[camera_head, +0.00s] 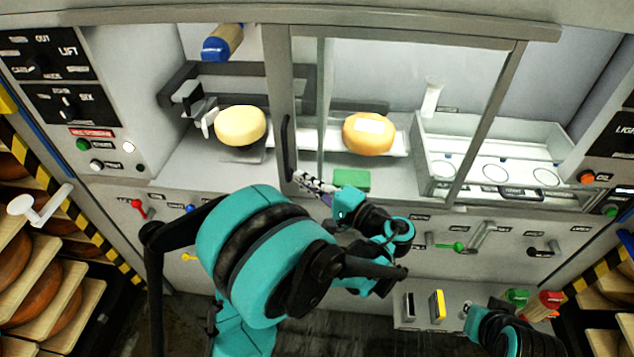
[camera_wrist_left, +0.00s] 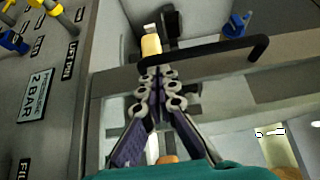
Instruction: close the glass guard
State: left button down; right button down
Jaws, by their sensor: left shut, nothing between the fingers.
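The glass guard (camera_head: 281,75) is a grey-framed clear panel on the front of the machine. Its black upright handle (camera_head: 288,148) is on the wide left post. The handle also shows as a black bar in the left wrist view (camera_wrist_left: 225,50). The bay to the left of this post looks uncovered. My left gripper (camera_head: 300,178) is shut and empty, at the lower end of the handle. In the left wrist view its fingertips (camera_wrist_left: 155,78) are together beside the bar; I cannot tell whether they touch it. My right gripper is not in view; only part of my right arm shows at lower right.
A pale cheese wheel (camera_head: 240,126) sits in the left bay and a yellower, labelled one (camera_head: 369,133) behind the glass. A white tray (camera_head: 430,160) with round recesses is at right. A green block (camera_head: 351,180) lies near the front ledge. Levers and knobs line the panel below.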

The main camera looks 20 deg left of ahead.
pick_arm(q)
jog(key=shift+a, duration=0.1)
dwell(0.3)
